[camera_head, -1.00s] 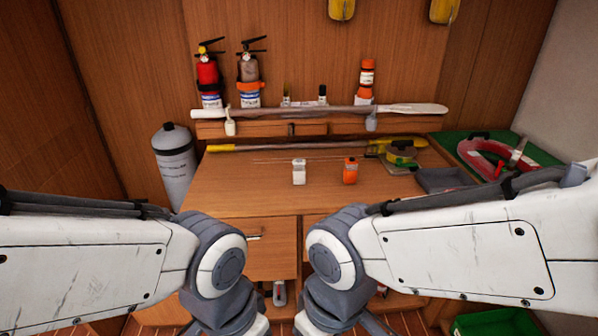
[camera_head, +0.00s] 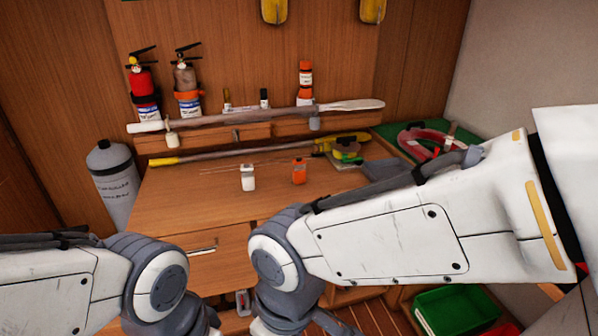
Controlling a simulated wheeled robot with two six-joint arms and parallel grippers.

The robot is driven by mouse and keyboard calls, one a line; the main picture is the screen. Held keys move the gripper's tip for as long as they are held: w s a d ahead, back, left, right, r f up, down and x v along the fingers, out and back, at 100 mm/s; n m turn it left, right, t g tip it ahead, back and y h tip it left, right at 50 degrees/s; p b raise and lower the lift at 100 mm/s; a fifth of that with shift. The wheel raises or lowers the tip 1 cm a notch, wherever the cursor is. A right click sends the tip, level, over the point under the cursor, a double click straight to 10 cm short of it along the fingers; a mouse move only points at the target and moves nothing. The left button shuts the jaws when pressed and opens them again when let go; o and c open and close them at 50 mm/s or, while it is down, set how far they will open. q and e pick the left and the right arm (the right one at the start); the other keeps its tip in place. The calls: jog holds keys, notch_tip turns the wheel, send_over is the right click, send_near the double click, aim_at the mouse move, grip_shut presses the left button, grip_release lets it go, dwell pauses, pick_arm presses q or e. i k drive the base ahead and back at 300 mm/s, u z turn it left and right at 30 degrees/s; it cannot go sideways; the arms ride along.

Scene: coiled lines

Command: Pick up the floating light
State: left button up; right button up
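No object is clearly marked as the floating light. An orange-and-white cylinder (camera_head: 305,80) stands upright on the back ledge and may be it. On the wooden worktop (camera_head: 190,205) stand a small white device (camera_head: 248,178) and a small orange device (camera_head: 299,171), each with a thin antenna-like rod. Both of my arms reach in from the sides with elbows low in front of the worktop. Their grippers are below the picture, so I cannot see what they hold.
A long paddle (camera_head: 350,105) and a yellow-ended pole (camera_head: 165,160) lie along the back. Two extinguishers, red (camera_head: 142,85) and grey (camera_head: 186,80), stand at back left. A grey tank (camera_head: 113,180) is left. A green crate (camera_head: 455,310) sits low right. The worktop's front is clear.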

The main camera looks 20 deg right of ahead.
aim_at(305, 92)
jog(key=z, duration=0.45)
jog(key=i, duration=1.45)
jog(key=u, duration=0.4)
